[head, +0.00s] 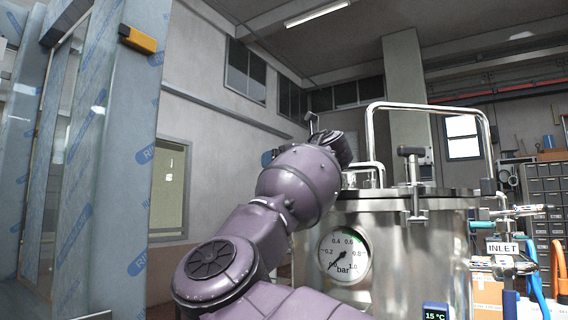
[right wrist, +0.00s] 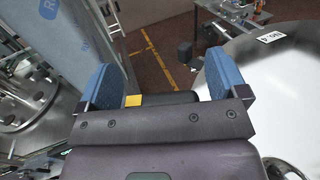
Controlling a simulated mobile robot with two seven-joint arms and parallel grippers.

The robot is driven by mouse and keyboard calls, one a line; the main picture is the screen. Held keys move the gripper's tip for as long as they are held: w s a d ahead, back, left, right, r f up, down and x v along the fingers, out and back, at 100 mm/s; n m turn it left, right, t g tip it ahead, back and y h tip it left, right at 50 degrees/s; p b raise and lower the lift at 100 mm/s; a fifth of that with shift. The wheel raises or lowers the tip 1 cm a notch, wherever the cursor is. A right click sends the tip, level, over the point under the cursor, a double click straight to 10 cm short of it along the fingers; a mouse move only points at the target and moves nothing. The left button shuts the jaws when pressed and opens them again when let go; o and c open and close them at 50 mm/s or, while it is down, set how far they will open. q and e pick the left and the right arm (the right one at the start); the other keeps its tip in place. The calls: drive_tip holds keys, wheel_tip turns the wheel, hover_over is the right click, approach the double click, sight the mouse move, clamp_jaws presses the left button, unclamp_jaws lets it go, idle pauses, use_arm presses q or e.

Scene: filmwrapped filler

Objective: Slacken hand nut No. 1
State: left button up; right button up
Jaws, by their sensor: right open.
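A steel pressure vessel (head: 400,235) with a round lid and clamps stands right of centre in the head view. A hand nut with a dark T-shaped handle (head: 410,155) stands upright at its near rim; I cannot read its number. A purple arm of mine hides part of the vessel's left side. My left gripper is not seen.
A tall bent-tube handle (head: 430,106) rises over the lid. A pressure gauge (head: 345,252) is on the vessel's front, and an INLET sign (head: 502,248) with pipes is at its right. A film-wrapped frame (head: 110,140) stands at left. Floor with yellow lines (right wrist: 160,60) shows beyond the fingers.

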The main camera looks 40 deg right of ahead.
drive_tip(key=s, duration=0.9)
drive_tip(key=shift+s+d, duration=0.15)
drive_tip(key=shift+d, duration=0.05)
drive_tip(key=shift+s, duration=0.75)
